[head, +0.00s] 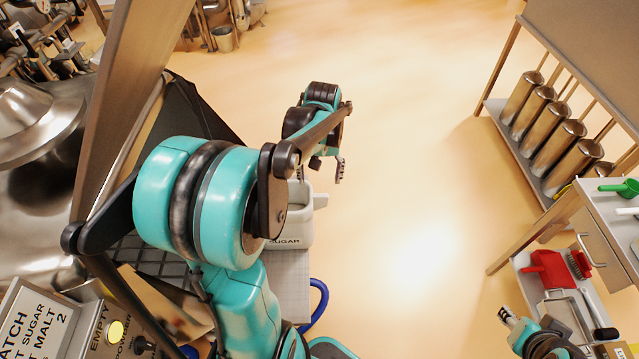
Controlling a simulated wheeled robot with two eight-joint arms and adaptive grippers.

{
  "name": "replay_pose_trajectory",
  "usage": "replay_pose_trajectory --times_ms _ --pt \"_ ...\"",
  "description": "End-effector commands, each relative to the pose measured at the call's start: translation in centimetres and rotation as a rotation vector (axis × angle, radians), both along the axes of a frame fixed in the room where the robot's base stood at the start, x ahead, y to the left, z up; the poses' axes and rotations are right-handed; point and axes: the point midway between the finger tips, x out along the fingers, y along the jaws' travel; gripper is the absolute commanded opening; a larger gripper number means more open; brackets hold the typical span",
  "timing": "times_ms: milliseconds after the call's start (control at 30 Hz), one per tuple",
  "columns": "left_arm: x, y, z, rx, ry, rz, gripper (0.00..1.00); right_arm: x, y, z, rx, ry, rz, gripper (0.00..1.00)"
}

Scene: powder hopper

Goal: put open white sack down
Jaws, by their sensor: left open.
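The open white sack (298,228), marked SUGAR, stands upright on a light grey tiled top (292,290). My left arm hides its left part. My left gripper (338,170) is open and hangs above and just right of the sack's upper edge. No sack cloth shows between its fingers, and it looks apart from the sack. My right gripper (507,318) shows small at the bottom right, away from the sack; its jaw opening is too small to judge.
A steel hopper (40,140) and its control panel (95,325) are at the left. A blue handle (321,300) sticks out by the grey top. At the right are a rack with steel cylinders (545,125) and a table with scoops (625,188). The middle floor is clear.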

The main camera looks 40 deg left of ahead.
Motion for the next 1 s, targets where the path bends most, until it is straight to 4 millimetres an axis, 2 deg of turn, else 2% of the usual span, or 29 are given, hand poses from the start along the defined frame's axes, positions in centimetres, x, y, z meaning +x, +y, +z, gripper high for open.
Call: replay_pose_trajectory --times_ms 133,233,500,700,833,1000 --pt "-0.1 -0.6 1.2 0.005 -0.014 -0.017 0.71 0.0 0.0 0.3 0.000 0.000 0.000 0.40" --pt "-0.6 -2.5 2.2 0.023 -0.060 -0.077 0.71 0.0 0.0 0.2 0.000 0.000 0.000 0.40" --pt "-4.0 -11.6 4.9 0.116 -0.332 -0.401 0.71 0.0 0.0 0.2 0.000 0.000 0.000 0.40" --pt "-6.7 -16.3 4.9 0.171 -0.515 -0.598 0.71 0.0 0.0 0.2 0.000 0.000 0.000 0.40" --pt "-7.5 -17.7 4.7 0.190 -0.581 -0.664 0.71 0.0 0.0 0.2 0.000 0.000 0.000 0.40" --pt "-7.7 -18.1 4.6 0.198 -0.607 -0.687 0.71 0.0 0.0 0.2 0.000 0.000 0.000 0.40"
